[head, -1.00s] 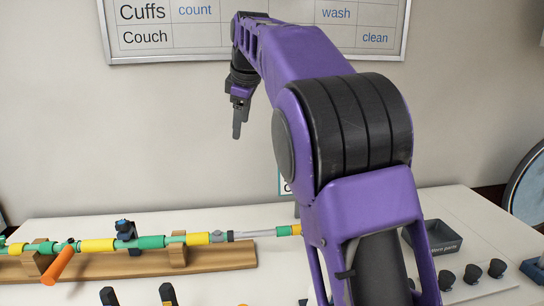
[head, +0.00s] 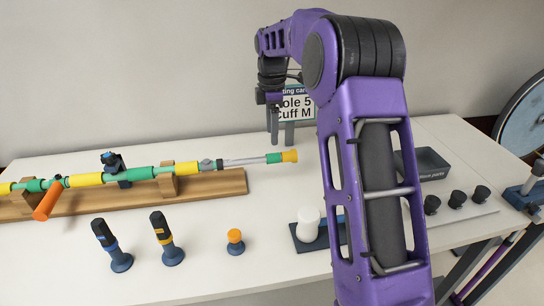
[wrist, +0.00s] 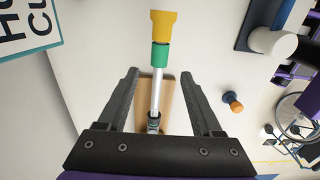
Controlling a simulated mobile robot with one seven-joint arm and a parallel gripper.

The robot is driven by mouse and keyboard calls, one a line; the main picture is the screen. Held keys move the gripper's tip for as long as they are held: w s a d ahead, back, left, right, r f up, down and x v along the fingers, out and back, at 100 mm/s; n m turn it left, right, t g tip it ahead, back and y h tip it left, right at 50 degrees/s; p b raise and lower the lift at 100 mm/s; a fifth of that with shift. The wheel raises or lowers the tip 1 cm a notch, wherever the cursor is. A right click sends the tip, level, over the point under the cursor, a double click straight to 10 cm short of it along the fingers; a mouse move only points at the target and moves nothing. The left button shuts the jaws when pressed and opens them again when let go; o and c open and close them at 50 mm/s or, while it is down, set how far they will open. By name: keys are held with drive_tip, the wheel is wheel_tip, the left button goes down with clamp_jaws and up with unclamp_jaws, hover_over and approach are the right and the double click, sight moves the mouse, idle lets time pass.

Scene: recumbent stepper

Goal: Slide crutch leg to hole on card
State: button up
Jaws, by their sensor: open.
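The crutch lies lengthwise on a wooden stand, with yellow and green bands and an orange handle (head: 47,201). Its silver leg (head: 245,162) sticks out to the right and ends in a green band and a yellow tip (head: 289,156). The leg also shows in the wrist view (wrist: 157,90). The card (head: 299,103) stands behind and reads "ole 5" and "Cuff M", partly covered by my gripper. My gripper (head: 281,143) is open and empty, pointing down near the yellow tip. In the wrist view its fingers (wrist: 160,72) appear either side of the leg; contact cannot be told.
The wooden stand (head: 215,186) holds the crutch. Two dark-handled tools (head: 113,247) (head: 167,240) and an orange-topped peg (head: 235,241) stand in front. A white cylinder (head: 308,224) sits on a dark base.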

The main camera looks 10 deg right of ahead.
sight(273, 154)
wheel_tip(273, 154, down, 8)
drive_tip(key=shift+f+b, duration=0.2)
drive_tip(key=shift+b, duration=0.2)
clamp_jaws()
drive_tip(key=shift+d, duration=0.1)
idle(1.2)
